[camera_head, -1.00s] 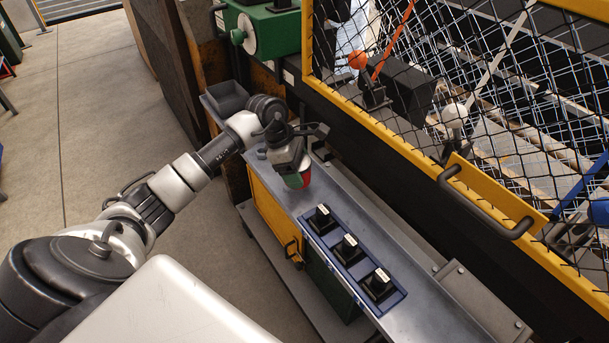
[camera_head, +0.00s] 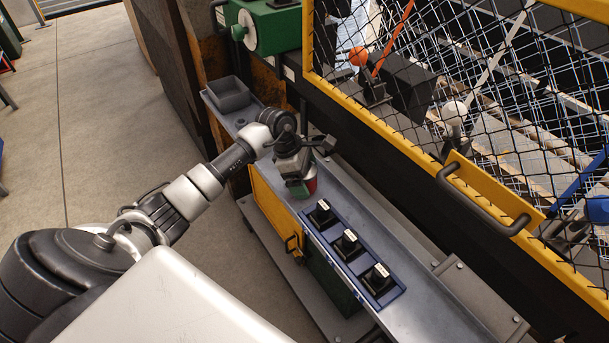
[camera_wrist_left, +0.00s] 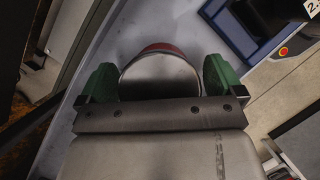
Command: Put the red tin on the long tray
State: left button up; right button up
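The red tin (camera_head: 311,184) is at my left gripper (camera_head: 301,186), over the grey bench top near the far end of the blue long tray. In the left wrist view the tin (camera_wrist_left: 160,75) shows a silver end and a red side. I cannot tell whether the tin rests on the bench. The long tray (camera_head: 310,231) carries black blocks with white labels in a row; its edge shows in the left wrist view (camera_wrist_left: 212,10). My right gripper is not in view.
A small grey bin (camera_head: 229,95) stands at the far end of the bench (camera_head: 420,312). A yellow-framed mesh guard (camera_head: 400,148) with a handle runs along the right side. A green machine (camera_head: 265,28) is at the back. A strip of bench right of the tray is clear.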

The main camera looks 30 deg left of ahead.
pick_arm(q)
jog(key=shift+r, duration=0.25)
jog(key=v, duration=1.2)
jog(key=shift+b, duration=0.3)
jog(key=shift+f, duration=0.15)
